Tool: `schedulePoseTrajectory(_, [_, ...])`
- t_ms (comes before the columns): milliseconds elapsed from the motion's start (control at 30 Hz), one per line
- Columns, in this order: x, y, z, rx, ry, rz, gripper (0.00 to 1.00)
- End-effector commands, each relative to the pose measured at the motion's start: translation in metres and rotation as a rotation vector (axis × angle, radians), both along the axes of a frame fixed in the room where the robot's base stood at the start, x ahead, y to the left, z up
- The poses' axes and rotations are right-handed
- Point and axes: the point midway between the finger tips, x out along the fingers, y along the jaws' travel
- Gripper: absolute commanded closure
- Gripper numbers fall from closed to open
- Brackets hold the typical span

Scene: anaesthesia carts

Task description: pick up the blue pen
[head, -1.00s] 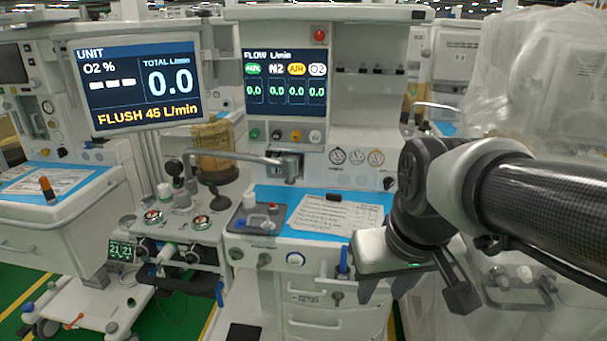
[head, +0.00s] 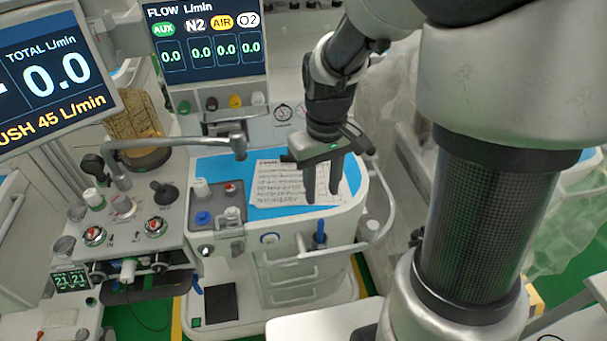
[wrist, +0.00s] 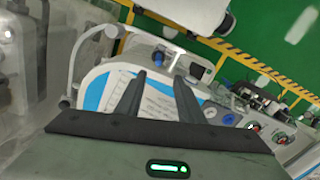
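A blue upright object that looks like the blue pen (head: 320,236) stands in a holder on the front of the middle cart, just below the worktop edge. In the wrist view the blue pen (wrist: 158,57) shows beyond the fingertips, roughly between them. My gripper (head: 323,192) points down over the worktop with its two fingers apart and nothing between them. It is above and behind the pen, not touching it. In the wrist view my gripper (wrist: 160,76) also shows both fingers spread.
A printed sheet (head: 268,190) lies on the blue worktop under my gripper. A grey tray (head: 228,219) with small bottles is to its left. A curved rail (head: 388,215) rounds the worktop's right side. Drawers (head: 290,277) are below the pen. A metal arm (head: 180,143) juts out at left.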

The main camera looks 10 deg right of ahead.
Motion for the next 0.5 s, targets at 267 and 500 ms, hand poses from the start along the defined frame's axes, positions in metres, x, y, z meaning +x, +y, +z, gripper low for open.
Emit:
schedulePoseTrajectory(267, [-0.001,0.0,-0.066,-0.001,0.006,-0.001,0.65])
schedulePoseTrajectory(500, [0.0,0.0,-0.1,-0.001,0.002,0.0,0.65])
